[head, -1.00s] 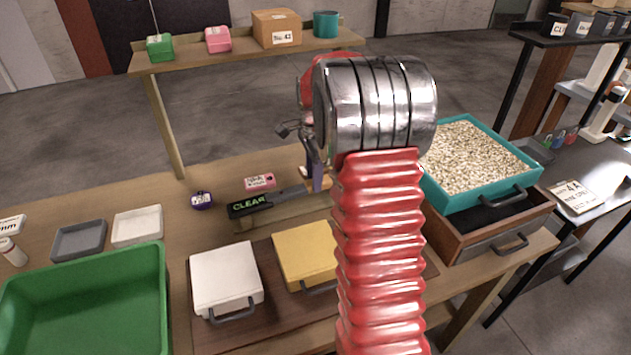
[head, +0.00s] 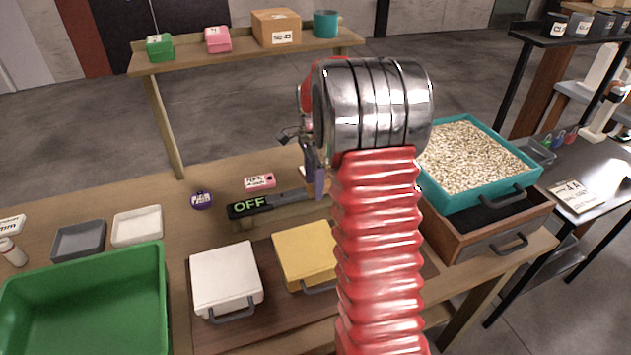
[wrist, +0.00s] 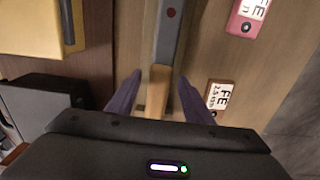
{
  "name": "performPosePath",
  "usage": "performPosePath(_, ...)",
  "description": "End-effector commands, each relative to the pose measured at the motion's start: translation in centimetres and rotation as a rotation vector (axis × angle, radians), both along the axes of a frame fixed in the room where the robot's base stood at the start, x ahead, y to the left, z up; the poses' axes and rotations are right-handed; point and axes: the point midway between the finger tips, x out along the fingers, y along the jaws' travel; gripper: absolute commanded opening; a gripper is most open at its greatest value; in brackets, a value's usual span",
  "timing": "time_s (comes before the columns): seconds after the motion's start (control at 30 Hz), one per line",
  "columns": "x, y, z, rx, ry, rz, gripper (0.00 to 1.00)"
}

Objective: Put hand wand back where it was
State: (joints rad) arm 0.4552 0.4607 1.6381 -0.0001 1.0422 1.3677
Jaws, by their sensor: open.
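The hand wand (head: 265,203) is a dark bar with a green "OFF" display at its left end. It lies level over a low wooden support on the table, behind the white and yellow boxes. In the wrist view its grey body (wrist: 170,35) has a red dot, and its tan handle (wrist: 157,92) points toward my gripper. My gripper (wrist: 157,92) is open, with one purple finger on each side of the handle and gaps visible. In the head view my gripper (head: 314,176) is at the wand's right end, partly hidden by my arm.
A white box (head: 226,275) and a yellow box (head: 304,253) stand in front. A green bin (head: 150,300) is at left. A teal tray of pale pellets (head: 433,190) sits right, on a wooden drawer. A pink tag (head: 260,181) lies behind the wand.

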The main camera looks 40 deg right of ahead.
Motion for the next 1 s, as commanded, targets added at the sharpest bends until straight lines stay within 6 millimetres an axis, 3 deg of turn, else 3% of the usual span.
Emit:
performPosePath(0.17, 0.0, 0.0, 1.5, -0.001, -0.002, 0.000, 0.47)
performPosePath(0.8, 0.0, 0.1, 12.1, 0.000, -0.001, -0.001, 0.47)
performPosePath(1.0, 0.0, 0.1, 13.6, 0.000, 0.000, -0.001, 0.47)
